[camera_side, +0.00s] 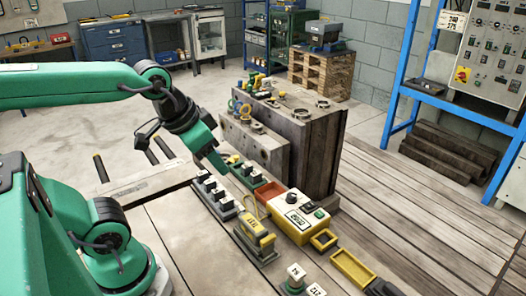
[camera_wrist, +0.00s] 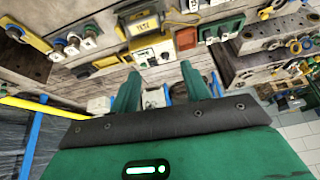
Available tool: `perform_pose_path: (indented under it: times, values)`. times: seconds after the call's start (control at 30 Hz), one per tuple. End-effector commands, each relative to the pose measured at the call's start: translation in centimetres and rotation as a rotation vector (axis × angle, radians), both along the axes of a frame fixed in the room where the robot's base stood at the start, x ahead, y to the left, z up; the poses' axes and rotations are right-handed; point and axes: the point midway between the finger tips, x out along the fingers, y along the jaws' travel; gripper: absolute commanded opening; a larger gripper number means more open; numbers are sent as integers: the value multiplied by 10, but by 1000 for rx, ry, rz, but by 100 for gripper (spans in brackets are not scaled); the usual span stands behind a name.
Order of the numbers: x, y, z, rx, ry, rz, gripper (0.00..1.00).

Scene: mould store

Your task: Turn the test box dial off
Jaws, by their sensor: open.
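The test box (camera_side: 301,216) is a yellow box with a pale top panel on the wooden bench. Its dark round dial (camera_side: 292,197) is near the panel's back left, with a small green part to its right. Which way the dial points is too small to tell. My gripper (camera_side: 222,168) is left of and behind the box, apart from it. In the wrist view my gripper (camera_wrist: 158,76) is open, its two green fingers spread with nothing held. What seems to be the box (camera_wrist: 153,50) shows beyond the fingertips.
A yellow-handled meter (camera_side: 257,240) stands left of the box. A row of small blocks (camera_side: 216,190) lies near my gripper. Behind the box is a large grey mould block (camera_side: 318,145). A reddish tray (camera_side: 269,190) and an empty yellow tray (camera_side: 353,268) flank it. Bench planks at right are clear.

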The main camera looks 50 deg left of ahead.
Motion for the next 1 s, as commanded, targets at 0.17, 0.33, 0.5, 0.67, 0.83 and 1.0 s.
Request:
perform_pose_path:
  times: [0.17,0.33,0.5,0.67,0.83,1.0]
  values:
    - [21,-1,2,47,50,-103,47]
    - [47,-1,1,100,105,-232,47]
    - [75,-2,-5,147,158,-367,47]
    - [101,-3,-14,185,209,-497,47]
    - [129,-4,-28,217,259,-637,47]
    - [155,-5,-47,242,307,-778,47]
